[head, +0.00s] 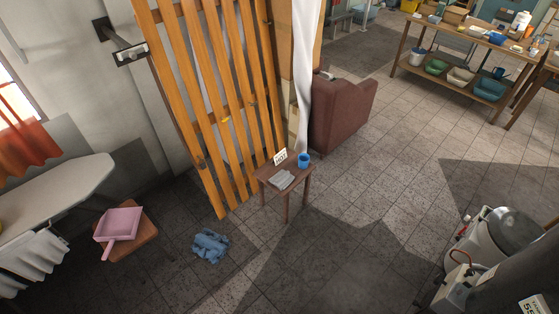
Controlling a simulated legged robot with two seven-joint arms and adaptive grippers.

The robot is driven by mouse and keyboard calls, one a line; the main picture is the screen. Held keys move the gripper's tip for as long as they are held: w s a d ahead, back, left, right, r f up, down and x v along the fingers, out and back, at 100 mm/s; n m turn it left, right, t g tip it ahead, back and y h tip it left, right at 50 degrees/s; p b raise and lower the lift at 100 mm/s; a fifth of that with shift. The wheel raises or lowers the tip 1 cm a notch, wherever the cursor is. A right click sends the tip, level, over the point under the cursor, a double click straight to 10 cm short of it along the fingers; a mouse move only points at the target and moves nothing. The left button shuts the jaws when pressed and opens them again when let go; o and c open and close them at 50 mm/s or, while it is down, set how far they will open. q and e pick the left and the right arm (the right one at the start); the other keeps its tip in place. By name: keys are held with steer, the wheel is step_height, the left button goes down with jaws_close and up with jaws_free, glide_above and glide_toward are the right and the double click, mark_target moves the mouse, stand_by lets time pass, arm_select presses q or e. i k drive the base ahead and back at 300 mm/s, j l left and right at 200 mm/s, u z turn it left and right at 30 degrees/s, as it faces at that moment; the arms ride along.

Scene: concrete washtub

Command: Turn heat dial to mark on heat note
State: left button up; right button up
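A small white card with dark writing (280,157) stands upright on a little wooden side table (270,176) near the middle. Its writing is too small to read surely, so I cannot tell if it is the heat note. Another white label (533,304) is cut off at the bottom right corner; it seems to show a 5. A white round-topped appliance (490,247) with a grey lid and a pale box (457,290) in front stands at the lower right. I cannot make out a heat dial. Neither of my grippers is in view.
A blue mug (304,160) and folded grey cloth (284,179) share the side table. A blue cloth (210,246) lies on the floor. A pink dustpan (121,225) rests on a stool beside an ironing board (60,190). The tiled floor right of centre is clear.

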mark_target(438, 278)
steer(key=z, duration=1.95)
